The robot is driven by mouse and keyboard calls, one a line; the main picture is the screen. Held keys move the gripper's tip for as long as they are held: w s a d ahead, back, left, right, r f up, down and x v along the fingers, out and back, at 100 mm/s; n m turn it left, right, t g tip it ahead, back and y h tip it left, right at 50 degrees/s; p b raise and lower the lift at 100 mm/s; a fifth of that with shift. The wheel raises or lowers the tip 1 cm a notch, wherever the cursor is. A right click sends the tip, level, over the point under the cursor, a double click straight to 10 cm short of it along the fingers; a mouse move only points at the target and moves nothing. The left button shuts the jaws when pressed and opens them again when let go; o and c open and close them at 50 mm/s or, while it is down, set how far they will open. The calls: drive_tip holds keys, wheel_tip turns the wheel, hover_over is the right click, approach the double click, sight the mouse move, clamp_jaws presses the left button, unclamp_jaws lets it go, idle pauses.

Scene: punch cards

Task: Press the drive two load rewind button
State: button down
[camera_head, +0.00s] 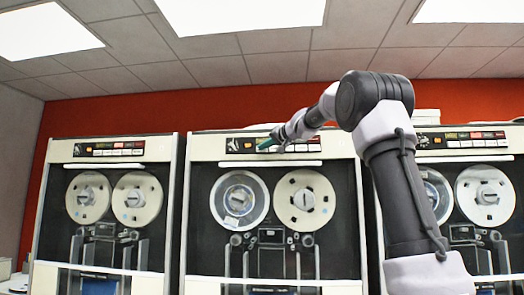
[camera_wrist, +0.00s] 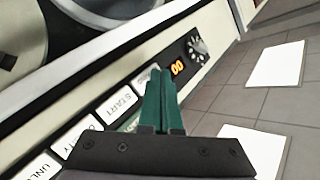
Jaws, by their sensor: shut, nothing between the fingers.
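Three tape drives stand side by side in the head view. The middle drive (camera_head: 205,150) has a control panel across its top. My gripper (camera_head: 270,141) is at the left part of that panel, left of most of its white buttons. In the wrist view my green fingers (camera_wrist: 161,78) are together and empty, with their tips over the button row beside the orange number display (camera_wrist: 177,68). A white button (camera_wrist: 146,79) shows just left of the tips, its label unreadable. The START button (camera_wrist: 115,104) is further left. I cannot tell whether the tips touch a button.
A round dial (camera_wrist: 200,47) sits beyond the orange display. An UNLO-labelled button (camera_wrist: 38,165) is at the lower left of the wrist view. The left drive (camera_head: 60,152) and right drive (camera_head: 470,140) flank the middle one. My arm covers part of the gap at right.

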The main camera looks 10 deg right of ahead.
drive_tip(key=shift+s+a, duration=0.1)
drive_tip(key=shift+s, duration=0.2)
drive_tip(key=s, duration=0.1)
drive_tip(key=s+a, duration=0.1)
drive_tip(key=s, duration=0.2)
drive_tip(key=shift+s+a, duration=0.3)
drive_tip(key=shift+s, duration=0.1)
idle(0.7)
drive_tip(key=s+d+f+m+g+h, duration=0.1)
drive_tip(key=s+d+f+g+h, duration=0.1)
drive_tip(key=s+f, duration=1.5)
drive_tip(key=s+d+f+m+g+h, duration=0.1)
drive_tip(key=s+d+f+g+h, duration=0.2)
drive_tip(key=s+f, duration=1.3)
drive_tip(key=s+g, duration=0.2)
drive_tip(key=s, duration=0.3)
drive_tip(key=shift+d+f, duration=0.2)
drive_tip(key=shift+f, duration=0.15)
